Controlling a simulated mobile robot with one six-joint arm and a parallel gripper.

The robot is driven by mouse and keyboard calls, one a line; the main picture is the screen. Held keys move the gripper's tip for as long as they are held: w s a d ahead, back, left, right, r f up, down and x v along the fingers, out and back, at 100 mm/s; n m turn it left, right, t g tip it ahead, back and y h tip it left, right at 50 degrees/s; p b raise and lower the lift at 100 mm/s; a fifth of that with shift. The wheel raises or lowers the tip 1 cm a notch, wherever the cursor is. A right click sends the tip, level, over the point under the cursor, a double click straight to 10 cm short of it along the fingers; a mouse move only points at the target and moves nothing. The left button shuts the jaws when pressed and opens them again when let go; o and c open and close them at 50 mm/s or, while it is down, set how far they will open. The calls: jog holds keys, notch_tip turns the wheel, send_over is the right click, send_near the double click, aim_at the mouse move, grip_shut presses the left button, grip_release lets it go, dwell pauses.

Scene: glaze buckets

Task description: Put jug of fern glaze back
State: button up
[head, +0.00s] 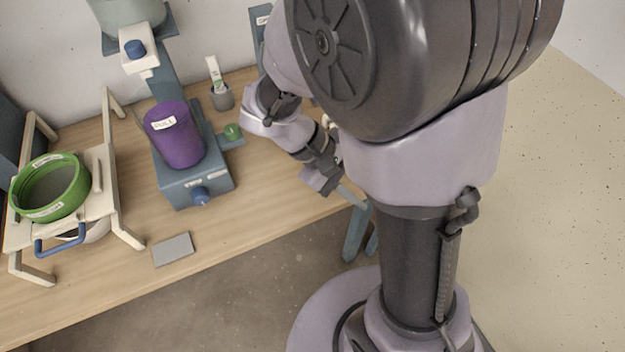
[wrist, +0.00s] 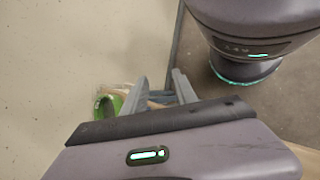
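No jug that I can read as fern glaze shows in the head view; my arm hides part of the table's right side. A small green rounded thing (wrist: 107,104) shows left of my fingers in the wrist view, partly hidden; I cannot tell whether it is the jug. A purple container (head: 178,140) with a white label stands upright on a blue-grey stand (head: 178,188). My gripper (wrist: 161,86) has its two fingers apart, with a bluish frame and something wood-coloured seen between them. In the head view it is near the table's right edge, well right of the purple container.
A green ring-shaped sieve (head: 80,190) rests on a cream rack (head: 104,190) at the left. A grey cup (head: 222,99) holds a white-labelled tool. A grey slab (head: 173,249) lies near the front edge.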

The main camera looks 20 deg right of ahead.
jog(key=s+a+r+m+t+y, duration=0.3)
jog(key=a+r+m+t+y, duration=0.5)
jog(key=a+r, duration=0.4)
jog(key=shift+r+m+t+y, duration=0.3)
jog(key=shift+t+y, duration=0.3)
jog(key=shift+t, duration=0.5)
jog(key=shift+a, duration=0.1)
